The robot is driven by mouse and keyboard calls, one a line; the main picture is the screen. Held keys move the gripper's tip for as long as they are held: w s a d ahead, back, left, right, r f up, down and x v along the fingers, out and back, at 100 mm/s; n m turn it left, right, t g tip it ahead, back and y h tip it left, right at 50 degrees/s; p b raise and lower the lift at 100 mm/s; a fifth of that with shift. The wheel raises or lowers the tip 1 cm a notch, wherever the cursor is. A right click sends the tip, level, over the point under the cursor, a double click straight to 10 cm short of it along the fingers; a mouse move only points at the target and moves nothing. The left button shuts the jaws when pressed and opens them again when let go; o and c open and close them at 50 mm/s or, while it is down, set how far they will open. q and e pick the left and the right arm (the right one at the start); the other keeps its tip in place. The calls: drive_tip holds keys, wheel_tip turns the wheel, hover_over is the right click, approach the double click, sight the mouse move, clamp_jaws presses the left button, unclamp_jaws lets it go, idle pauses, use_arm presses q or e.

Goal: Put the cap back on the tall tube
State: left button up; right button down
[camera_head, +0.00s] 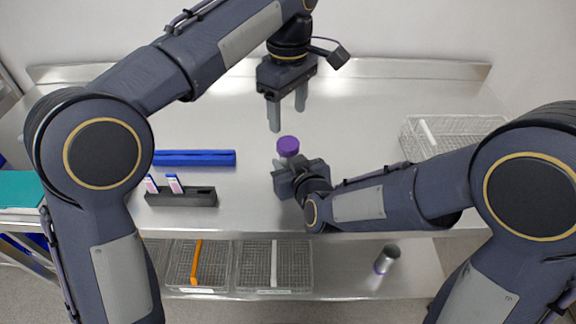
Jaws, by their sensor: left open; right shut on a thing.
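A purple round cap (288,146) shows at the fingers of my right gripper (287,172), near the middle of the table. My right gripper is shut on what looks like the tall tube under this cap. The tube's body is mostly hidden by the gripper, and I cannot tell how firmly the cap sits on it. My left gripper (287,111) points down behind the cap, higher in the picture. Its two fingers are apart with nothing between them, and it is clear of the cap.
A black rack (181,199) with two white-and-pink labelled pieces stands front left, with a blue bar (195,158) behind it. A wire basket (450,140) stands at right. The lower shelf holds wire baskets (274,288) and a metal cylinder (387,259). The back table is clear.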

sight(288, 142)
use_arm(q)
drive_tip(key=m, duration=0.6)
drive_tip(key=shift+r, duration=0.1)
drive_tip(key=shift+f, duration=4.05)
